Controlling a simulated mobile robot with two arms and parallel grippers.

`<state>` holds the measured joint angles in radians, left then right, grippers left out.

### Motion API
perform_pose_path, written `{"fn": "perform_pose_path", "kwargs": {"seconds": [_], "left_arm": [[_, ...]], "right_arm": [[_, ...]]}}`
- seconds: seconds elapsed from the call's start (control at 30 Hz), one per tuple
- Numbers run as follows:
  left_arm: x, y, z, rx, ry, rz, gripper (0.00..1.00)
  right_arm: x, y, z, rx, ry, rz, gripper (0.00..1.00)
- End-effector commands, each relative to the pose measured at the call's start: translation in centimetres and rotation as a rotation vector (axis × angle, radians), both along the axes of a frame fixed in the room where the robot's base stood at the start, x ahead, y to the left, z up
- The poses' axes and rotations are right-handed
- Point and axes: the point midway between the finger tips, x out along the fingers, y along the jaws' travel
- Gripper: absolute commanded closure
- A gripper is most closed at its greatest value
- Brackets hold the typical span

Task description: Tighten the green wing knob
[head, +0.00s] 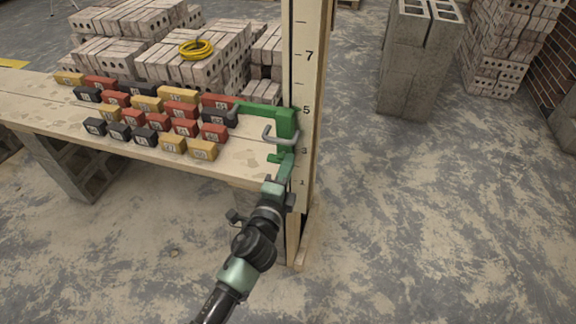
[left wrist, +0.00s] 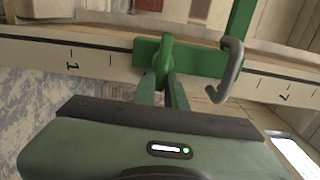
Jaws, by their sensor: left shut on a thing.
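The green wing knob (head: 279,157) sits low on a green bracket (head: 287,122) that is mounted on an upright, numbered wooden board (head: 303,60). In the left wrist view the wing knob (left wrist: 164,58) stands between the fingers, with the board's scale passing behind it. My left gripper (head: 285,167) reaches up from below and is shut on the knob; it also shows in the left wrist view (left wrist: 164,84). The fingertips partly hide the knob in the head view. My right gripper is not in view.
A grey hook (head: 280,135) curves out of the bracket close above my fingers. Several labelled red, yellow and black blocks (head: 145,103) lie on the wooden table (head: 244,168). A yellow coil (head: 197,50) lies on stacked bricks. Floor on the right (head: 430,220) is clear.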

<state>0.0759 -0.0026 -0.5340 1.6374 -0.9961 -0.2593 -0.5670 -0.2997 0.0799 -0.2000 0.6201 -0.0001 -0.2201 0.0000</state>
Motion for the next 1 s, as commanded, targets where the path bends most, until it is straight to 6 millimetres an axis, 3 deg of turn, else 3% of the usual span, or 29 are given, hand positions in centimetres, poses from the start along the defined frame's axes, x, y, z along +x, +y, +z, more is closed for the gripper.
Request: {"fn": "perform_pose_path", "kwargs": {"seconds": [0.27, 0.3, 0.37, 0.73, 1.0], "left_arm": [[0.3, 0.4, 0.3, 0.006, -0.007, 0.009, 1.00], [0.3, 0.4, 0.4, 0.006, -0.007, 0.009, 0.80], [0.3, 0.4, 0.3, 0.005, -0.007, 0.009, 0.66], [-0.3, 0.3, 0.1, 0.001, -0.003, 0.004, 0.66], [-4.4, 1.8, 0.0, 0.001, 0.000, 0.006, 0.66]], "right_arm": [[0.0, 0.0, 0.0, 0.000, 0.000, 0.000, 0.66], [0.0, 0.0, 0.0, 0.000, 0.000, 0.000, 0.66], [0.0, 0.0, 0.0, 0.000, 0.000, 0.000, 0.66], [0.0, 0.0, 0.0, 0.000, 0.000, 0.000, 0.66], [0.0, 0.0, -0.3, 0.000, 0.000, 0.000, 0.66]]}}
